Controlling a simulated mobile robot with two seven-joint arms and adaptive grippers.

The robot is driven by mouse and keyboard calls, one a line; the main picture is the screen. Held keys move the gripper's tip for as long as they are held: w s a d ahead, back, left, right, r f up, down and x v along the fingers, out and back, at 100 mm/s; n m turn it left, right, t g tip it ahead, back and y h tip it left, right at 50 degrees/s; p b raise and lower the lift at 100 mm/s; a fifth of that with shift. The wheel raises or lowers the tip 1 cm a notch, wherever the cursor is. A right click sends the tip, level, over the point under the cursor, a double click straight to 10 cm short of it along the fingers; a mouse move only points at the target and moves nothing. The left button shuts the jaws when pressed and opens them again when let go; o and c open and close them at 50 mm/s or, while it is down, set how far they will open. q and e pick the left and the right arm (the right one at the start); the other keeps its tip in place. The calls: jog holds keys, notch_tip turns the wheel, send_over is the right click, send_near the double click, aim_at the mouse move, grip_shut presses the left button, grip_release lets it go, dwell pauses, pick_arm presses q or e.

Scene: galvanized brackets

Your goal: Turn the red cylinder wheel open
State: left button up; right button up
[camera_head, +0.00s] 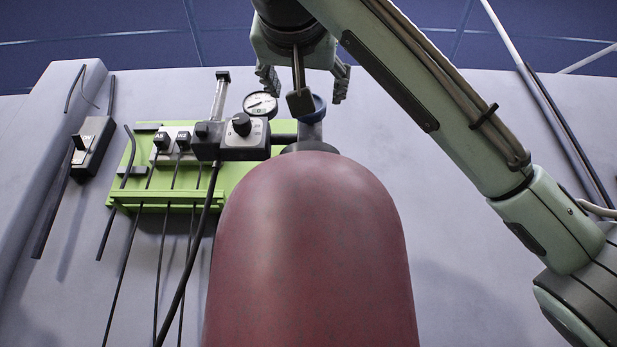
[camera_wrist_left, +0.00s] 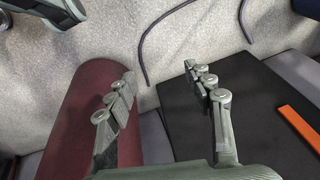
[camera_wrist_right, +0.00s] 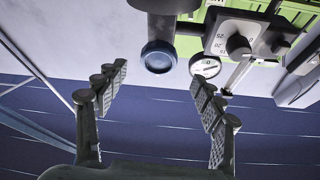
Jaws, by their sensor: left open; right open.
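The red cylinder (camera_head: 312,250) stands upright in the middle of the head view. A blue wheel (camera_head: 318,112) sits on the valve at its top, partly hidden by my right gripper (camera_head: 304,84). That gripper is open and empty, its fingers spread above the wheel. In the right wrist view, the round blue wheel (camera_wrist_right: 159,56) lies just beyond the gap between the fingertips, apparently apart from them. My left gripper (camera_wrist_left: 159,74) is open and empty in its wrist view. The red cylinder (camera_wrist_left: 72,122) shows there at the left, partly behind one finger. The left arm is outside the head view.
A regulator with a black knob (camera_head: 242,124) and a round gauge (camera_head: 260,105) sits left of the wheel, near a green wall panel (camera_head: 128,190). Dark hoses hang from there. A black surface (camera_wrist_left: 245,115) with an orange strip (camera_wrist_left: 299,128) is in the left wrist view.

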aim_at(310, 120)
jog(key=p+x, duration=0.2)
jog(key=x, duration=0.5)
jog(key=shift+d+p, duration=0.1)
jog(key=shift+p, duration=0.2)
jog(key=shift+w+r, duration=0.1)
jog(key=shift+w, duration=0.25)
pick_arm(q)
jog(key=s+f, duration=0.4)
jog(key=f, duration=0.4)
jog(key=shift+a+f+g, duration=0.15)
jog(key=shift+a+g, duration=0.25)
pick_arm(e)
jog(key=c, duration=1.2)
